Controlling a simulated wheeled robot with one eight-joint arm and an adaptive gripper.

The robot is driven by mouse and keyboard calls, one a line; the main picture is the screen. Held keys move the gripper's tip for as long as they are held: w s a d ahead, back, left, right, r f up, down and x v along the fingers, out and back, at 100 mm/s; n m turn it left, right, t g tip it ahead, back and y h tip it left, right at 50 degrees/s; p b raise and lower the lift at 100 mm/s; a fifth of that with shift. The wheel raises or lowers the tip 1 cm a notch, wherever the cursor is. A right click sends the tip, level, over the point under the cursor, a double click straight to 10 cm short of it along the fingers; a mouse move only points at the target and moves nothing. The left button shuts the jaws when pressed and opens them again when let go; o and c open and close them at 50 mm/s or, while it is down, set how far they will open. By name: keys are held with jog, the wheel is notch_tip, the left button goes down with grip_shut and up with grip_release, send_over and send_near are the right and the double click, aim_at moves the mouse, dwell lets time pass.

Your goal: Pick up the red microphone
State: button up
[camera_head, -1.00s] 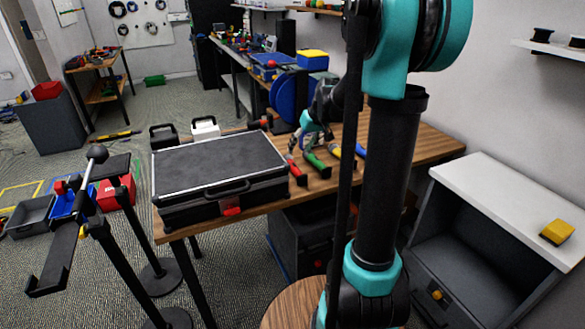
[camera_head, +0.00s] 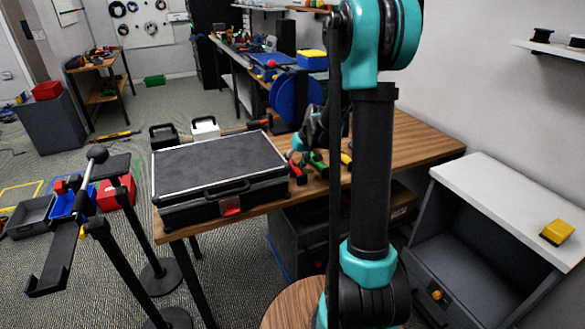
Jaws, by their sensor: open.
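The red microphone (camera_head: 297,171) lies on the wooden table just right of the black case, with its red part toward the back and a dark end toward me. My gripper (camera_head: 300,150) is over the far end of the red microphone, partly hidden behind my own arm. It is open and appears empty. I cannot tell whether its fingers touch the microphone. A green microphone (camera_head: 318,160) lies to the right of the red one, partly covered by my arm. A yellow one (camera_head: 346,159) shows beside the arm.
The black case (camera_head: 218,165) with silver edges fills the table's left part. A blue reel (camera_head: 290,98) stands behind the microphones. The wooden table (camera_head: 425,140) is clear on the right. A white-topped cabinet (camera_head: 500,200) with a yellow block (camera_head: 556,232) stands at right.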

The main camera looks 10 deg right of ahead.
grip_shut()
dwell(0.5)
